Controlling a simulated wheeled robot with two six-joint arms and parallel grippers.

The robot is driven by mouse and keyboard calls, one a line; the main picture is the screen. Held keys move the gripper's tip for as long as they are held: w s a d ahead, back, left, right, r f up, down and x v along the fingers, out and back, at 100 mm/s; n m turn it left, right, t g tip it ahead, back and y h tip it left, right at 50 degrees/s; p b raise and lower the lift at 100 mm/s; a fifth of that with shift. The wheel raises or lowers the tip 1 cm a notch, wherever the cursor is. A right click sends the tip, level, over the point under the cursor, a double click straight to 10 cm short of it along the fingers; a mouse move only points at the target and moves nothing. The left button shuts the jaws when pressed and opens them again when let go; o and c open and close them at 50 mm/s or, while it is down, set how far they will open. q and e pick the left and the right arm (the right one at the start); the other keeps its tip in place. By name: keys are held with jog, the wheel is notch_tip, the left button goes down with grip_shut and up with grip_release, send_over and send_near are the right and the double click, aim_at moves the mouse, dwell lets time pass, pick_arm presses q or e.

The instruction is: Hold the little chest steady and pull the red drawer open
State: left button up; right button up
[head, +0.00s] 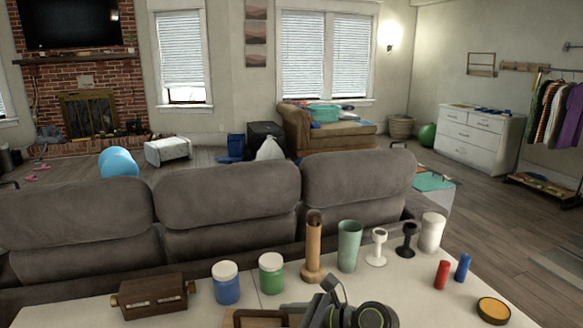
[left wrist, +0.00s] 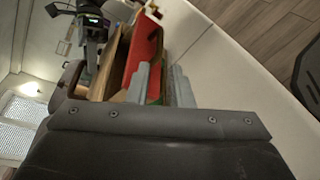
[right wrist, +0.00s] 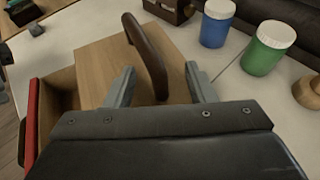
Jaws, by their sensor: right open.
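The little chest (right wrist: 95,52) is pale wood with a dark brown arched handle (right wrist: 150,50) on top. Part of it shows at the bottom edge of the head view (head: 262,321). The red drawer (right wrist: 31,118) stands out from the chest, with its wooden inside showing; it also shows in the left wrist view (left wrist: 146,48). My right gripper (right wrist: 160,80) is open, its fingers on either side of the handle. My left gripper (left wrist: 160,72) is at the red front, its fingers a small gap apart. Whether it grips anything is hidden.
On the white table (head: 70,314) stand a dark brown box (head: 153,296), a blue jar (head: 226,284), a green jar (head: 271,274), a wooden cylinder (head: 313,245) and a green cup (head: 349,246). A grey sofa (head: 228,200) stands behind the table.

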jog(key=shift+o, duration=1.4)
jog(key=shift+d, duration=0.15)
